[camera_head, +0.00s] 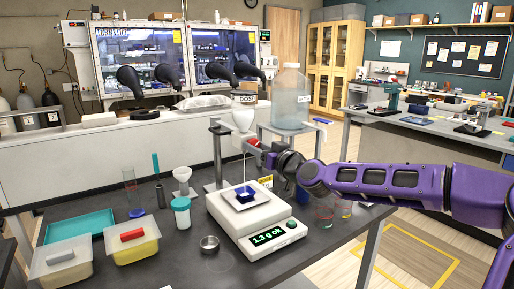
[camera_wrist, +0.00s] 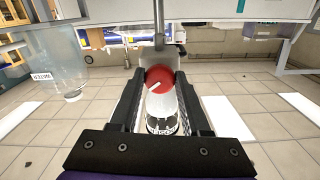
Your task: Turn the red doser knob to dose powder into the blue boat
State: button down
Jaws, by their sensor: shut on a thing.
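The red doser knob (camera_wrist: 158,77) sits between the fingertips of my gripper (camera_wrist: 160,84) in the wrist view, and the gripper is shut on it. A white mark on the knob lies slanted. In the head view my gripper (camera_head: 264,147) reaches the doser (camera_head: 243,115) from the right, and only a bit of red shows there. A thin pale line runs from the doser's outlet down to the blue boat (camera_head: 245,193). The boat stands on the pan of the white balance (camera_head: 262,228), whose green display reads what looks like "1.3 g ok".
A large clear bottle (camera_head: 291,97) stands behind my arm.

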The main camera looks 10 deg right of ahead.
jog(key=m+p, duration=0.1)
jog(key=m, duration=2.1)
jog(key=shift+r+p, duration=0.15)
jog(key=shift+p, duration=0.25)
jog(key=shift+m, duration=0.3)
jog(key=shift+c, duration=1.9)
grip_release()
